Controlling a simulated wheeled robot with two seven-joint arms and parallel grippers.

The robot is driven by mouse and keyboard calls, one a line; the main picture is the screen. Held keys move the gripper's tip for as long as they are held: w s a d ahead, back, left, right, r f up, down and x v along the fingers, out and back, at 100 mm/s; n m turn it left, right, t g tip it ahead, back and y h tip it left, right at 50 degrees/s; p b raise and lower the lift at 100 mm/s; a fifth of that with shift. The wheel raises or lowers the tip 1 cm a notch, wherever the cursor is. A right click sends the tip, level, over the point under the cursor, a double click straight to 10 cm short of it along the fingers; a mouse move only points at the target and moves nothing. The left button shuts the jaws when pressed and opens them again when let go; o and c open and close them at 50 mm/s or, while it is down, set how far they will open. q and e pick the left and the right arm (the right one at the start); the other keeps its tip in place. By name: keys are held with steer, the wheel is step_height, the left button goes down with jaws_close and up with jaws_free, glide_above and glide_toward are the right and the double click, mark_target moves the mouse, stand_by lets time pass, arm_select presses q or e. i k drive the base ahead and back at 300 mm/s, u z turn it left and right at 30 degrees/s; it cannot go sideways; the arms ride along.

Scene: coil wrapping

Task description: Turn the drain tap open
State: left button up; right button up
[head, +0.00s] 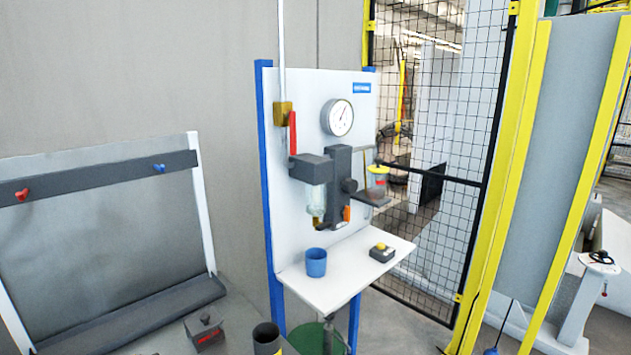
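A white panel (350,107) with blue posts carries a dark grey unit (338,170) with a clear bowl (315,198) hanging under its left part. A small brass-coloured fitting (317,222) sits at the bottom of the bowl, which looks like the drain tap. An orange piece (346,213) shows just right of it; I cannot tell whether it belongs to the tap. The tap's handle position is too small to tell. A blue cup (316,262) stands upright on the white shelf below the bowl. Neither of my grippers shows in the head view.
A red lever (293,132) hangs by a brass valve (283,113), left of a round gauge (337,117). A dark cylinder (267,338) stands in front, below left.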

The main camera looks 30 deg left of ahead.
mark_target(321, 226)
steer(key=z, duration=0.45)
steer(key=i, duration=3.1)
steer(key=u, duration=3.1)
